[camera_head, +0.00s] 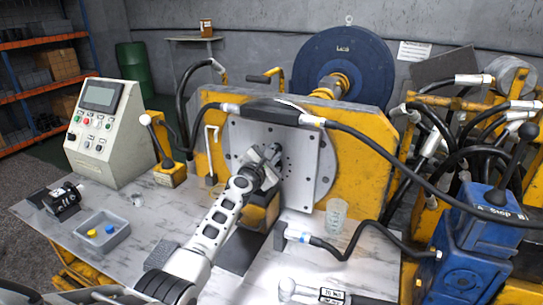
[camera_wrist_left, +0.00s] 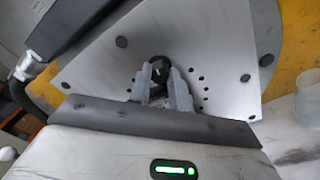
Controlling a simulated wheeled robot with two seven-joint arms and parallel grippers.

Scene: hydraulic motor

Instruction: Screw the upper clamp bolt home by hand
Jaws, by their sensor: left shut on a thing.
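The grey metal mounting plate (camera_head: 313,150) stands upright on the yellow frame, and it fills the upper part of the left wrist view (camera_wrist_left: 215,55). My left gripper (camera_head: 264,163) reaches up to the plate's centre-left. In the left wrist view my left gripper's fingers (camera_wrist_left: 161,84) are shut on a dark round bolt (camera_wrist_left: 160,67) near the middle of the plate. I take it as the upper clamp bolt; its thread is hidden, so I cannot tell how deep it sits. My right gripper is not in view.
A black hose (camera_head: 380,150) arches across the plate's top. A blue pump unit (camera_head: 465,262) is at right.

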